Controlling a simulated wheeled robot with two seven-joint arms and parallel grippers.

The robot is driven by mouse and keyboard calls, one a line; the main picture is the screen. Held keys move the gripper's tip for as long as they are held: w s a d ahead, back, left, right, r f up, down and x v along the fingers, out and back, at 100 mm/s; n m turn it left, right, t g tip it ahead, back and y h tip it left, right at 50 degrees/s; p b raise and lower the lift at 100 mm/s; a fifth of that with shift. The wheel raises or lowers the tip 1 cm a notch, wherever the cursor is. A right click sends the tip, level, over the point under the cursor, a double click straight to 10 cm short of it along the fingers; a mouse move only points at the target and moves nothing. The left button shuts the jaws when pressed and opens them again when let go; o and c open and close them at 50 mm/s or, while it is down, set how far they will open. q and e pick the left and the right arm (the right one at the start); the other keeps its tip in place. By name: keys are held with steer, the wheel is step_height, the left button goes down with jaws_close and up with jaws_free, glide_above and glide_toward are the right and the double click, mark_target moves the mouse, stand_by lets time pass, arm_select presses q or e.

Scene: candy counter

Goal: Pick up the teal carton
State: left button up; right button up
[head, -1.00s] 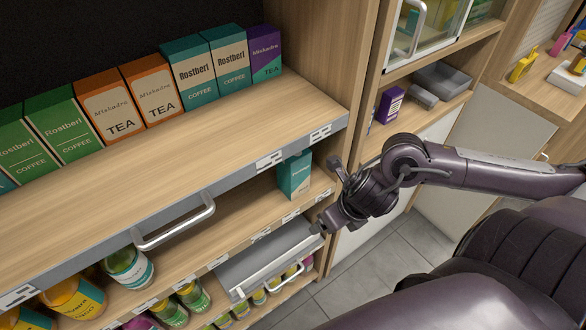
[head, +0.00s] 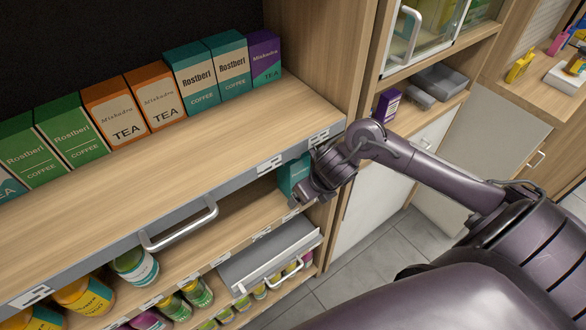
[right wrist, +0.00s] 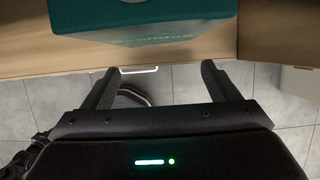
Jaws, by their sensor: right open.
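A teal carton (head: 291,173) stands on the middle shelf, under the top shelf's right end. My right gripper partly hides it in the head view. In the right wrist view the teal carton (right wrist: 140,12) fills the top of the picture, just beyond the fingertips. My right gripper (right wrist: 160,72) is open with nothing between its fingers. In the head view my right gripper (head: 302,193) is at the shelf's front edge, close to the carton; whether it touches cannot be told. My left gripper is not in view.
Two other teal coffee cartons (head: 204,75) stand on the top shelf (head: 190,150) with orange, green and purple boxes. A grey tray or drawer (head: 268,252) with a handle juts out below. Jars stand on the lower shelf. A wooden side panel (head: 325,60) bounds the right.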

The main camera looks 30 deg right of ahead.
steer(key=shift+w+a+r, duration=0.1)
steer(key=shift+w+r, duration=0.15)
steer(key=shift+w, duration=0.7)
steer(key=x, duration=0.3)
steer(key=shift+s, duration=0.15)
steer(key=shift+f, duration=0.2)
steer(key=shift+f+b, duration=0.15)
steer(key=shift+b, duration=0.15)
steer(key=c, duration=1.2)
steer(key=shift+r, duration=0.3)
